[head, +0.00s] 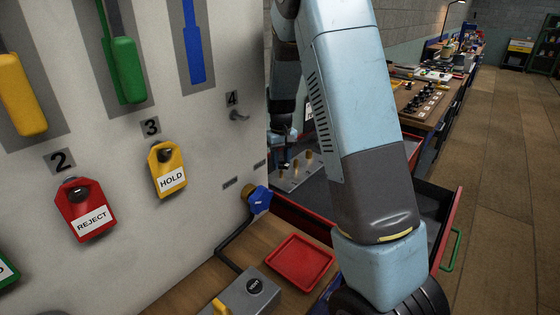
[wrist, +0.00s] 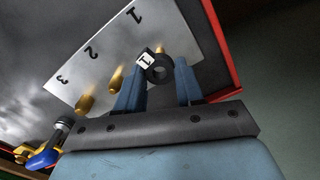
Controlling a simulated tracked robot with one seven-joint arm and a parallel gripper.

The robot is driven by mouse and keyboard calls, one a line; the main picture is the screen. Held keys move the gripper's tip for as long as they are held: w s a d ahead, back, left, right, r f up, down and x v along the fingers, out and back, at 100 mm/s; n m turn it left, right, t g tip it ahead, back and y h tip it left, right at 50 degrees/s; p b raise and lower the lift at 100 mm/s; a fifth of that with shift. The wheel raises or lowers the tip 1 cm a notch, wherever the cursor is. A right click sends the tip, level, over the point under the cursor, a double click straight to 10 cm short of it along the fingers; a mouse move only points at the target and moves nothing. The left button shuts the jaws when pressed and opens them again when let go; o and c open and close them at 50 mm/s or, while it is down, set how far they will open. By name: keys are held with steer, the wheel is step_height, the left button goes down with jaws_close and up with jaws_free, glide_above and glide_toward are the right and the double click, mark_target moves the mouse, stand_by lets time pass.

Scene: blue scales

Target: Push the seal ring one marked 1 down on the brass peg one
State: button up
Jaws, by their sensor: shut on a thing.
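The seal ring one (wrist: 160,70) is a small black ring with a white tag reading 1. My gripper (wrist: 157,75) is shut on it, a blue finger on each side, in the wrist view. The brass peg one (wrist: 162,49) shows partly just behind the ring, on the grey plate (wrist: 185,45) by the printed 1. The ring overlaps it in the picture; I cannot tell whether it is around the peg. In the head view the plate (head: 312,172) is small, and my gripper's tip is too small and dark there to read.
Two other brass pegs, peg two (wrist: 117,76) and peg three (wrist: 86,103), stand bare in the row. A red drawer edge (wrist: 222,45) runs beside the plate. In the head view, a white panel (head: 215,150) with hanging tags stands left and a red tray (head: 300,262) lies in front.

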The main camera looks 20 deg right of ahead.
mark_target(281, 169)
steer(key=shift+f, duration=2.1)
stand_by(1.2)
steer(key=o, duration=1.1)
step_height(281, 169, up, 13)
steer(key=s+r+t, duration=0.2)
steer(key=s+r, duration=0.5)
steer(key=r, duration=0.2)
steer(key=s+r+t, duration=0.1)
steer(key=s+r, duration=0.1)
steer(key=s, duration=0.6)
steer(key=s+r+m+t, duration=0.1)
steer(key=s+r, duration=0.1)
steer(key=s, duration=0.7)
steer(key=s+r+m+t, duration=0.1)
steer(key=s+r, duration=0.1)
steer(key=s, duration=0.7)
steer(key=shift+s+a+r+t, duration=0.1)
steer(key=shift+a+r+t, duration=0.1)
steer(key=shift+t, duration=0.2)
